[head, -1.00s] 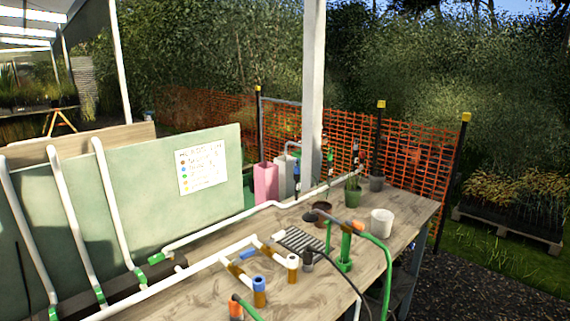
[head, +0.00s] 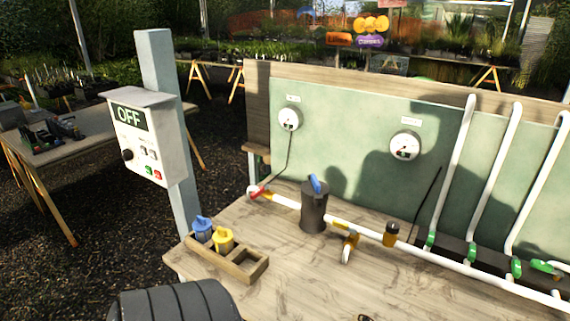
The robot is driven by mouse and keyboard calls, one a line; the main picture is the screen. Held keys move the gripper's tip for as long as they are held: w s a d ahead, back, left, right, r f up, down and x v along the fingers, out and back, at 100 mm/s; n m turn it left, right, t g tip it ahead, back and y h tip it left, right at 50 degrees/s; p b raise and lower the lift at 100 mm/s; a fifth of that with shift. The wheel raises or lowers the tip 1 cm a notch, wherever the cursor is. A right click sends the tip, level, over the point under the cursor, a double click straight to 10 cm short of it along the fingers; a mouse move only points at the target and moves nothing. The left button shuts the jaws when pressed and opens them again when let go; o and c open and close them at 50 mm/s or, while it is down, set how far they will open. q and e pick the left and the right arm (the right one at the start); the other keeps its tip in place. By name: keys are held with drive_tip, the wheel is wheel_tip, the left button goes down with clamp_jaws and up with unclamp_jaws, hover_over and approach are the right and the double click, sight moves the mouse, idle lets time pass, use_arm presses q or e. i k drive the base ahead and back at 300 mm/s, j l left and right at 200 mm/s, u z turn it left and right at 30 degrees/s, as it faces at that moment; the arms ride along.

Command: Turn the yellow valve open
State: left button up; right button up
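Neither gripper is in view.
A wooden tray (head: 253,274) holds a blue and a yellow-topped piece. A control box (head: 146,140) reading OFF hangs on a post at left. A red handle (head: 259,191) is at the pipe's left end. Green fittings (head: 432,240) are at right. The table's front is mostly bare.

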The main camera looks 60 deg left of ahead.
sight(340, 223)
drive_tip(key=k+j+u, duration=0.1)
drive_tip(key=u, duration=1.35)
